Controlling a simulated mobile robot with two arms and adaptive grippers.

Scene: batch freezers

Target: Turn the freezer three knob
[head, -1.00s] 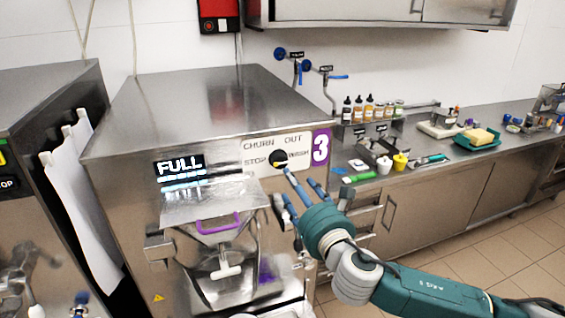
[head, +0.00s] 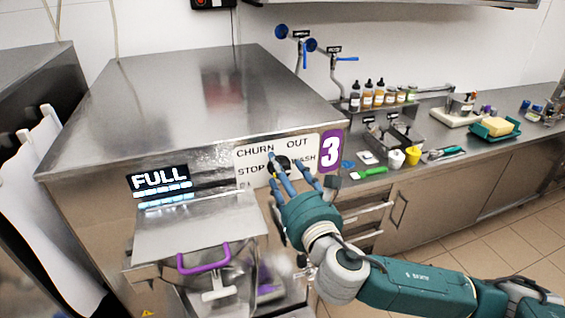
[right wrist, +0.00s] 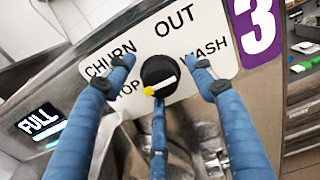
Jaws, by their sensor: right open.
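The freezer three knob (right wrist: 158,73) is black and round, on a white label plate (right wrist: 190,35) marked CHURN, OUT, STOP and WASH. Its white pointer line with a yellow tip points to the lower left, on the STOP side. A purple 3 sign (head: 330,151) is right of the plate. My right gripper (head: 284,166) is open in front of the knob. In the right wrist view, two blue fingers lie left and right of the knob and a third is below it. No finger clearly touches it. In the head view the fingers partly hide the knob. My left gripper is out of view.
A steel counter (head: 440,170) with bottles, cups and a sponge on a teal tray runs to the right. Another machine stands at the left.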

